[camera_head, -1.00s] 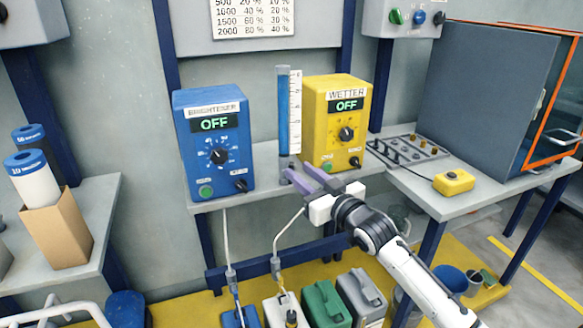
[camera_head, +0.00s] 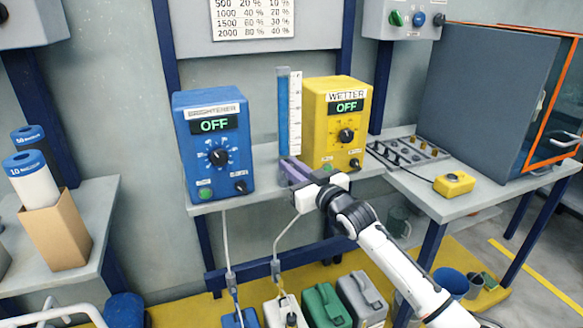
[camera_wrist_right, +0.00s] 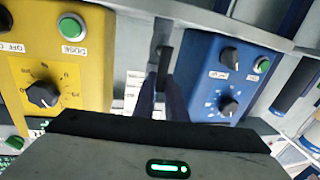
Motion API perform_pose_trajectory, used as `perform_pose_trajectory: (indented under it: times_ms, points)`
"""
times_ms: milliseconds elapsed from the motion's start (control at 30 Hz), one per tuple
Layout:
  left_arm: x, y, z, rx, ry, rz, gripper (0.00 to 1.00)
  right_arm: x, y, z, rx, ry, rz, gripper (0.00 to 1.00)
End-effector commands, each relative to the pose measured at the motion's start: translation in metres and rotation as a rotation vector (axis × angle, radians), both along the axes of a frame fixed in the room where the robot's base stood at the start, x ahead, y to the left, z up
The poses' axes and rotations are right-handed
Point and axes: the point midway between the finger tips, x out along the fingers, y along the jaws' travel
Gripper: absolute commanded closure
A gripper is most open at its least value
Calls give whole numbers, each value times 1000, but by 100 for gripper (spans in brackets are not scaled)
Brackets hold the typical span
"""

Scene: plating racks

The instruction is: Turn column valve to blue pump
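The blue pump box (camera_head: 213,150), labelled BRIGHTENER, shows OFF and stands on the grey shelf. The yellow pump box (camera_head: 335,125), labelled WETTER, also shows OFF. Between them stands the clear column (camera_head: 284,110) with blue liquid and a white scale. My right gripper (camera_head: 294,171) is at the column's foot and hides the valve in the head view. In the right wrist view a dark valve lever (camera_wrist_right: 164,62) stands between the fingers of my right gripper (camera_wrist_right: 162,95). I cannot tell whether they press on it. My left gripper is not in view.
The shelf (camera_head: 265,185) edge runs below the pumps, with hoses hanging to several coloured jugs (camera_head: 325,305) on the floor. A yellow button box (camera_head: 454,183) and a grey cabinet (camera_head: 485,95) stand at the right. White bottles (camera_head: 35,180) are at the left.

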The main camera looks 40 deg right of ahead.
Motion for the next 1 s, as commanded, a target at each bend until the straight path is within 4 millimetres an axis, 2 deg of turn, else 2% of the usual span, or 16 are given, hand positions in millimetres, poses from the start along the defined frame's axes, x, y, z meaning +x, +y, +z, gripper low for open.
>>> perform_pose_trajectory:
  times_ms: [267, 467, 1000]
  points:
    - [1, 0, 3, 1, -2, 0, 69, -1, -2, 0, 40, -8, -1, 100]
    - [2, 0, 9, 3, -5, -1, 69, -2, -7, 0, 145, -32, -1, 100]
    - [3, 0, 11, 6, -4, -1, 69, -6, -26, -10, 625, -149, -1, 100]
